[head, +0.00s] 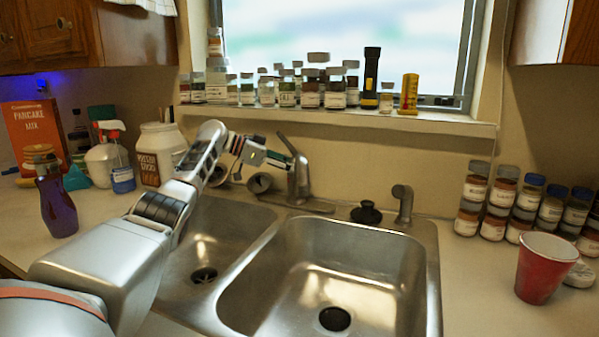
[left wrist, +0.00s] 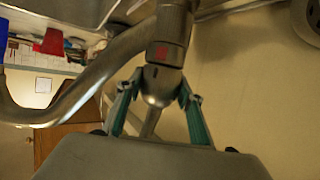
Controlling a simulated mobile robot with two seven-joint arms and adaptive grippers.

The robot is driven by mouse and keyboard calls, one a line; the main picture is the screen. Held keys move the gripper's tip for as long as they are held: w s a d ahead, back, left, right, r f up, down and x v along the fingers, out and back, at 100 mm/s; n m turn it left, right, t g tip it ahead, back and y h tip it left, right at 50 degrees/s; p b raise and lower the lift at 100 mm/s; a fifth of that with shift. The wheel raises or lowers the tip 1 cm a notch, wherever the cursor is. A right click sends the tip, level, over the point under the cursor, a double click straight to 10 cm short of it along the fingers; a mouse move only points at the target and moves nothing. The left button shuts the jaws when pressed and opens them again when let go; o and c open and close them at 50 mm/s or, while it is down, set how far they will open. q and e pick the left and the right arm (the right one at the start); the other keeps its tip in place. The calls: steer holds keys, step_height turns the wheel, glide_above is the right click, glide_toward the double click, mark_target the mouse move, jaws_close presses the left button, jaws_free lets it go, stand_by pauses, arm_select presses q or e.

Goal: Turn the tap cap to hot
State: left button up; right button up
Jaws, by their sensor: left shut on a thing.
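The metal tap (head: 300,182) stands at the back of the sink. Its cap (head: 299,161) is on top, with a thin lever slanting up and left. My left gripper (head: 289,160) reaches the cap from the left. In the left wrist view, the rounded cap (left wrist: 160,88) sits between the two green-edged fingers of my left gripper (left wrist: 160,80), which is shut on it. The lever points toward the palm, its end hidden. A red mark (left wrist: 161,53) shows on the tap body next to the cap. My right gripper is not in view.
The double steel sink (head: 428,262) lies below. A black stopper (head: 366,213) and a sprayer (head: 403,203) stand right of the tap. Jars (head: 310,88) crowd the windowsill behind. A red cup (head: 545,268) stands on the right counter, a purple bottle (head: 57,205) on the left.

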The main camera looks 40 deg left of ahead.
arm_select(q)
steer(key=shift+a+r+m+h+b, duration=0.1)
steer(key=shift+m+h+b, duration=0.2)
steer(key=shift+b, duration=0.5)
steer(key=shift+r, duration=0.2)
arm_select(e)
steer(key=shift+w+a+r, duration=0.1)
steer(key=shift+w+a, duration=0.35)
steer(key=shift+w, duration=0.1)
arm_select(q)
steer(key=shift+g, duration=0.3)
steer(key=o, duration=0.8)
steer(key=shift+f, duration=0.1)
steer(key=shift+s, duration=0.1)
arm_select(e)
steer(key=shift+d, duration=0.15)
arm_select(q)
steer(key=v, duration=0.7)
steer(key=shift+s+a, duration=0.15)
steer(key=shift+a, duration=0.05)
